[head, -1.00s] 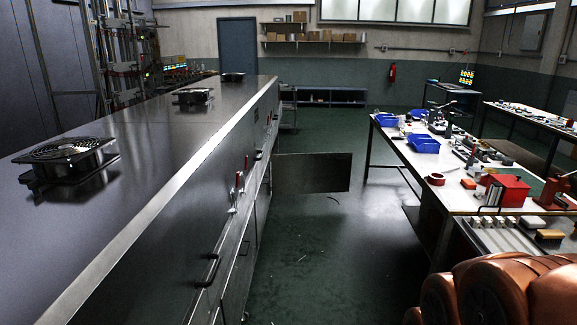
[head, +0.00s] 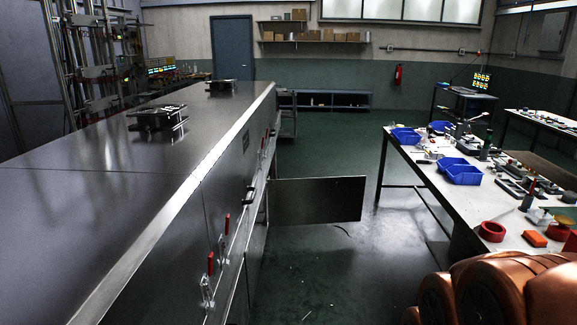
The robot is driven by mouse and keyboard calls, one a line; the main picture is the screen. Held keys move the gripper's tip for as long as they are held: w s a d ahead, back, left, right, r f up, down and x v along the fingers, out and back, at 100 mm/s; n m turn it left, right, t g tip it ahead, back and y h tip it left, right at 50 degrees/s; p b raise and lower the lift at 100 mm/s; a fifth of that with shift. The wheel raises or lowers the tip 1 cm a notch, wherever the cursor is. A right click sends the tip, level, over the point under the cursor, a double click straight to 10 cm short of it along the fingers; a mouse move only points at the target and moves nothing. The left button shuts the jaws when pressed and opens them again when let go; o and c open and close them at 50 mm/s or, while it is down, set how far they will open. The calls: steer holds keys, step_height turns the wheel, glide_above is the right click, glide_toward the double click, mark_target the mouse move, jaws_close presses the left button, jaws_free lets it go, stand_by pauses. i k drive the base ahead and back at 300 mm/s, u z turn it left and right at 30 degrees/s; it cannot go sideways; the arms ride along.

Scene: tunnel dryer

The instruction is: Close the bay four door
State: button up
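In the head view, the long steel tunnel dryer (head: 125,215) fills the left side. One door (head: 318,200) on its right side stands open, sticking out to the right across the aisle, about square to the dryer. I cannot read a bay number on it. Orange rounded parts of my arm (head: 500,292) show at the lower right. My gripper is not in view.
A white workbench (head: 455,200) with blue bins (head: 460,172) and tools stands on the right. The green floor aisle (head: 330,260) between dryer and bench is clear up to the open door. A blue shelf unit (head: 325,100) stands at the back wall.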

mark_target(296, 201)
steer(key=z, duration=0.05)
steer(key=i, duration=3.45)
steer(key=u, duration=0.05)
